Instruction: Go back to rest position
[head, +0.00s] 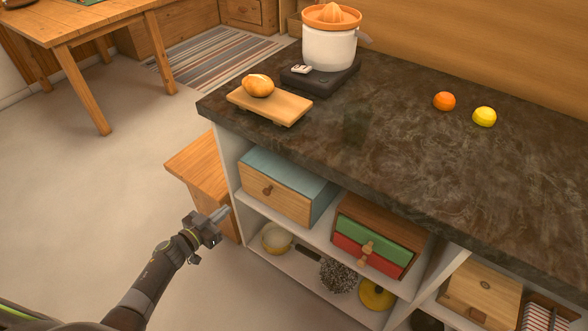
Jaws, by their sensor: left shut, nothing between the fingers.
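My left gripper (221,213) is shut and empty in the head view. It hangs over the floor at the lower left, in front of the left end of the open shelf unit (233,170). It looks apart from the drawers and the shelf, though the exact gap is hard to judge. My left arm reaches up to it from the bottom left corner. My right gripper is not in view.
A dark stone counter (400,140) tops the shelf, holding a juicer (330,45), bread (258,85) on a board (285,108), and an orange and a lemon. Below are a blue-topped drawer box (275,190) and a green-red one (375,245). Open floor (100,190) lies left.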

